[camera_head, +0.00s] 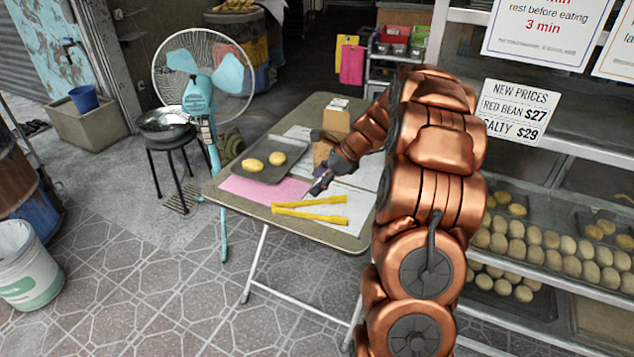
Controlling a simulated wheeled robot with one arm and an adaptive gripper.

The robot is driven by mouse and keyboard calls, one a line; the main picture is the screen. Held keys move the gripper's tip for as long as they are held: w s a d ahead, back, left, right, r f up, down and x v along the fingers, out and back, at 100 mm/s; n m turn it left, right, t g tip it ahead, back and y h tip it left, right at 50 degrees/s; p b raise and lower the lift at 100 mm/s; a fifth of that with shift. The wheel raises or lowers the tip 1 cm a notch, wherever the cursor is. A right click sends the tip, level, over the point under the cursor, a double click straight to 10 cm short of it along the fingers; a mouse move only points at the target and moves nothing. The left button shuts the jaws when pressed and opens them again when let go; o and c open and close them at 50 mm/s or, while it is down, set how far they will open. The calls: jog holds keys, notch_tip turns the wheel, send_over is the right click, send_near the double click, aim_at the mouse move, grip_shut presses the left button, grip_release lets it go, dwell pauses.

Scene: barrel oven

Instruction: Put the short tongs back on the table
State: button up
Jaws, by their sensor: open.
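The yellow short tongs (309,209) lie near the front edge of the folding table (240,202), partly over papers. Their two arms spread apart toward the right. My gripper (318,187) is open, just behind the tongs in the picture, low over the papers. I see no part of the tongs between its fingers. Whether it touches the table or hovers above it, I cannot tell. My copper arm hides the right part of the table.
A dark tray (262,162) with two yellow buns stands on the table beside a pink sheet (262,189). A cardboard box (336,122) is behind. A fan (203,75) and stool (170,140) stand left; bun shelves (545,255) are right.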

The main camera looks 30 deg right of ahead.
jog(key=v, duration=1.3)
jog(key=s+a+n+g, duration=0.1)
jog(key=s+a+n, duration=0.3)
jog(key=a, duration=0.4)
jog(key=s+a+n+g+h, duration=0.1)
jog(key=s+a+n+g, duration=0.2)
jog(key=a, duration=0.4)
jog(key=s+a+n, duration=0.4)
jog(key=a+n, duration=0.1)
jog(key=a, duration=0.3)
jog(key=s+a+f+n+g+h, duration=0.1)
jog(key=s+a+f+n+h, duration=0.1)
jog(key=s+n, duration=0.4)
jog(key=s+a+f+n+g+h, duration=0.1)
jog(key=s+n, duration=0.6)
jog(key=s, duration=0.8)
jog(key=a+f+h+b, duration=0.1)
jog(key=a+f, duration=0.1)
jog(key=a, duration=0.1)
jog(key=shift+s+n+g, duration=0.3)
jog(key=shift+s+g, duration=0.05)
jog(key=shift+g, duration=0.05)
jog(key=shift+r, duration=0.1)
